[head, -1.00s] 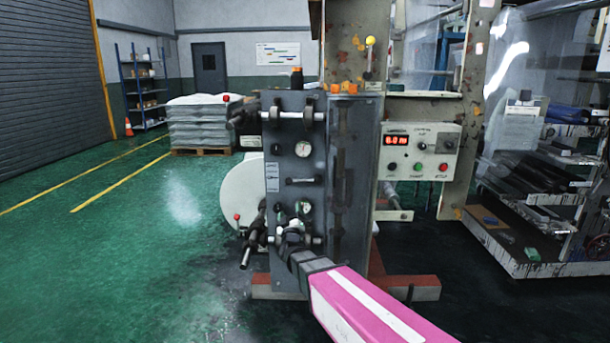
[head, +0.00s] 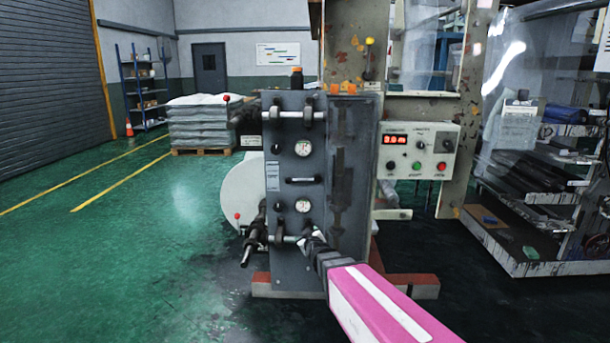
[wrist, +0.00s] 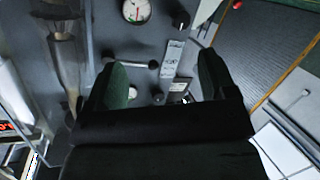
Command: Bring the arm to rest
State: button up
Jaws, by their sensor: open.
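My gripper (wrist: 162,78) is open, with its two dark fingers apart and nothing between them in the wrist view. In the head view my gripper (head: 308,236) is small and dark at the end of my pink arm, in front of the lower part of the grey machine panel (head: 290,180). Whether it touches the panel cannot be told. In the wrist view the grey panel shows beyond the fingers with a round gauge (wrist: 136,11), a bar handle (wrist: 132,65) and a label strip (wrist: 173,58).
The panel carries an upper gauge (head: 303,148) and a lower gauge (head: 303,205). A control box (head: 417,150) with a red display stands to the right. A loaded rack (head: 530,240) is at the far right. Green floor (head: 140,240) lies open at the left.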

jog(key=s+d+f+m+g+h, duration=0.1)
jog(key=s+d+f+m+g, duration=0.2)
jog(key=s+d+f+g, duration=0.2)
jog(key=s+d+f+m+g+h, duration=0.2)
jog(key=s+d+f+m+g, duration=0.2)
jog(key=s+d+g, duration=0.5)
jog(key=s+d+f, duration=0.1)
jog(key=s+d, duration=0.3)
jog(key=s, duration=0.5)
jog(key=shift+g, duration=0.3)
jog(key=shift+f, duration=0.1)
